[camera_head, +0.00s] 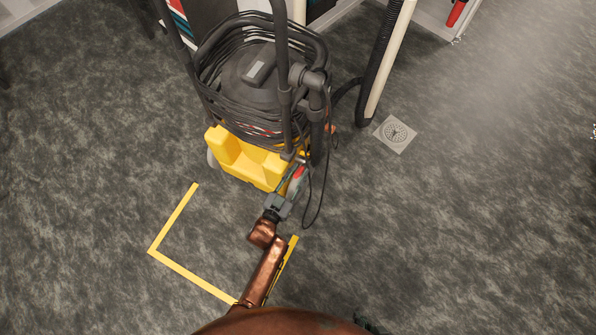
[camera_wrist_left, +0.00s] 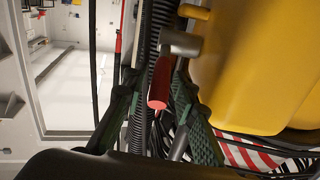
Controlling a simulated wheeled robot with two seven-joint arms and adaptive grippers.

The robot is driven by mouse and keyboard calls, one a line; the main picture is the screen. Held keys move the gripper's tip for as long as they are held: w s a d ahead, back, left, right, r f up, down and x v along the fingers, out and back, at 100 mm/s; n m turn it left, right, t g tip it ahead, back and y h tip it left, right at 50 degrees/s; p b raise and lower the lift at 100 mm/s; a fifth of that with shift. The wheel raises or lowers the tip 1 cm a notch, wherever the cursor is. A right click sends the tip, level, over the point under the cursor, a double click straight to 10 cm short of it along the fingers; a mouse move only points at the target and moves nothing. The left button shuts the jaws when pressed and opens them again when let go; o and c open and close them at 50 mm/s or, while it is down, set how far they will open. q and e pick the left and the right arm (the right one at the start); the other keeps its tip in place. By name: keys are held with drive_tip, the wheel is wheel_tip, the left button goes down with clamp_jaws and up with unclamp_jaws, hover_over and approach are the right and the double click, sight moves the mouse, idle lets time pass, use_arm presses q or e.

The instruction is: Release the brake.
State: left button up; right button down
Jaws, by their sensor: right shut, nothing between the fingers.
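The brake lever, a grey arm with a red grip (camera_head: 299,173), is low on the front of the yellow machine base (camera_head: 250,163). The red grip also shows in the left wrist view (camera_wrist_left: 160,84), with its end towards the camera. My left gripper (camera_head: 290,181) is at the lever. In the left wrist view its two green fingers (camera_wrist_left: 154,90) stand apart, one on each side of the red grip, with a gap on the left side. Whether the right-hand finger touches it I cannot tell. Only a dark green bit of my right gripper (camera_head: 371,326) shows at the bottom edge.
The machine carries a coiled black hose (camera_head: 225,95) and dark upright tubes. A thin black cable (camera_head: 318,205) hangs just right of my left gripper. Yellow tape (camera_head: 172,221) marks the floor in front. A floor drain (camera_head: 395,133) lies right; the floor there is clear.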

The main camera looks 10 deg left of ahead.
use_arm(q)
drive_tip(key=shift+c, duration=0.6)
clamp_jaws()
